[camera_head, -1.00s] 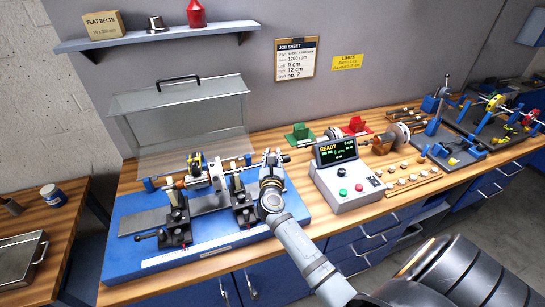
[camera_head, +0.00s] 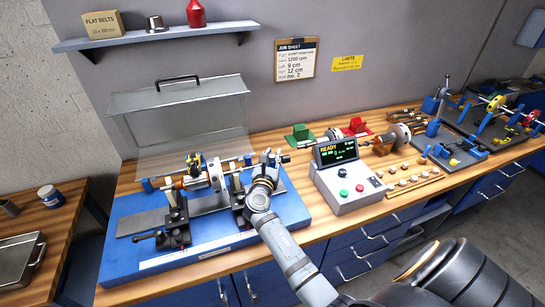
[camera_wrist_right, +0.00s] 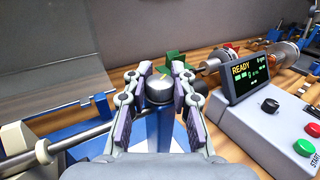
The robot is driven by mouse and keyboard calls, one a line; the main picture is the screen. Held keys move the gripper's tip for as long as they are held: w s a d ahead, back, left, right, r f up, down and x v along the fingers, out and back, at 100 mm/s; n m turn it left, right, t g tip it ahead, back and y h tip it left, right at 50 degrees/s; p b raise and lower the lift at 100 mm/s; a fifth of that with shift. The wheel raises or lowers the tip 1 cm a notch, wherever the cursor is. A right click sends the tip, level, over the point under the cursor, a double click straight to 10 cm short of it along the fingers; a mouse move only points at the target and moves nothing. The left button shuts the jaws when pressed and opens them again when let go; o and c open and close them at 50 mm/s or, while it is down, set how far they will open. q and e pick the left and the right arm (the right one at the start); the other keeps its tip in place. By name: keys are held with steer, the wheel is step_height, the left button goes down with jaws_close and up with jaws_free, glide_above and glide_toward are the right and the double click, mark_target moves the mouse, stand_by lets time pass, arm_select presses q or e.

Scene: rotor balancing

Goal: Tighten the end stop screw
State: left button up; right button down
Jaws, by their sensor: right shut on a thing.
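My right gripper (camera_head: 268,160) is at the right end of the blue balancing machine (camera_head: 160,257). The knob sits upright on top of a blue post (camera_wrist_right: 158,128). In the head view the gripper and wrist hide the knob. A rotor with a white disc (camera_head: 215,177) lies across the machine, left of the gripper. My left gripper does not show.
A clear guard (camera_head: 180,115) stands raised behind the machine. A control box (camera_head: 350,198) reading READY stands close to the right of my arm. Red and green stands, small weights and another blue fixture (camera_head: 455,150) are farther right on the bench.

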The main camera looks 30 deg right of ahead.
mark_target(272, 155)
steer(key=shift+f+g, duration=0.3)
stand_by(0.5)
stand_by(0.6)
steer(key=c, duration=1.1)
jaws_free()
steer(key=shift+s+r, duration=0.1)
steer(key=shift+r, duration=0.1)
steer(key=shift+r, duration=0.3)
step_height(272, 155, up, 9)
steer(key=shift+r, duration=0.15)
